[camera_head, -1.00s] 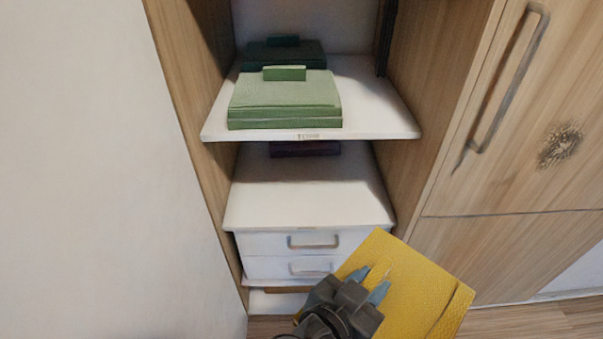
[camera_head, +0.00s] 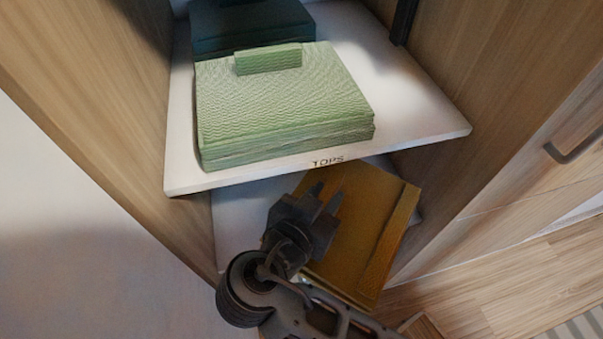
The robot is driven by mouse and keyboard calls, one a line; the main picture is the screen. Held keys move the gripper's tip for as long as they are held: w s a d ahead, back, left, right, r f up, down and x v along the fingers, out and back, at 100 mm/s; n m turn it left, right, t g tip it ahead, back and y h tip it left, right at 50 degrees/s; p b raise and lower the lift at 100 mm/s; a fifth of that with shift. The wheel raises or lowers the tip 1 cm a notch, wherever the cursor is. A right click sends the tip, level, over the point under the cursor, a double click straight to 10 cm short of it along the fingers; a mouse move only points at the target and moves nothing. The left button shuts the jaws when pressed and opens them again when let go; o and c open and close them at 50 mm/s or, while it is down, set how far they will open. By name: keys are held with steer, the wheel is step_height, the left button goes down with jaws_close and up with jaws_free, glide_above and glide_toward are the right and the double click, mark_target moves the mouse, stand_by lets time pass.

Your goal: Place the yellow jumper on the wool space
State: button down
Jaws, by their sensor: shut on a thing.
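The yellow jumper (camera_head: 365,225) is a flat folded block, held tilted at the front of the wardrobe. My gripper (camera_head: 325,198) is shut on it, near its upper left part. The jumper is just below the front edge of the upper shelf (camera_head: 420,125), whose label reads "TOPS". It covers much of the lower shelf (camera_head: 235,220), of which a pale strip shows at the left. Whether the jumper touches that shelf I cannot tell. No label reading wool shows.
A light green folded stack (camera_head: 285,105) sits on the upper shelf, with a dark green stack (camera_head: 250,22) behind it. Wooden side panels (camera_head: 520,90) flank the shelves. A door handle (camera_head: 570,150) is at the right. The upper shelf has free room at its right.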

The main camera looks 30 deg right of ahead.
mark_target(310, 171)
steer(key=w+d+f, duration=0.1)
steer(key=w+f, duration=0.1)
steer(key=w, duration=0.1)
steer(key=w+d+f, duration=0.1)
steer(key=w+f, duration=0.1)
steer(key=w, duration=0.1)
steer(key=w+d+f, duration=0.2)
steer(key=w, duration=0.2)
steer(key=shift+f, duration=2.2)
steer(key=c, duration=0.8)
jaws_free()
steer(key=shift+c, duration=0.2)
steer(key=shift+a, duration=0.1)
steer(key=v, duration=0.7)
steer(key=shift+r+b, duration=0.15)
steer(key=shift+b, duration=0.25)
steer(key=shift+s+a, duration=0.15)
steer(key=shift+s, duration=0.05)
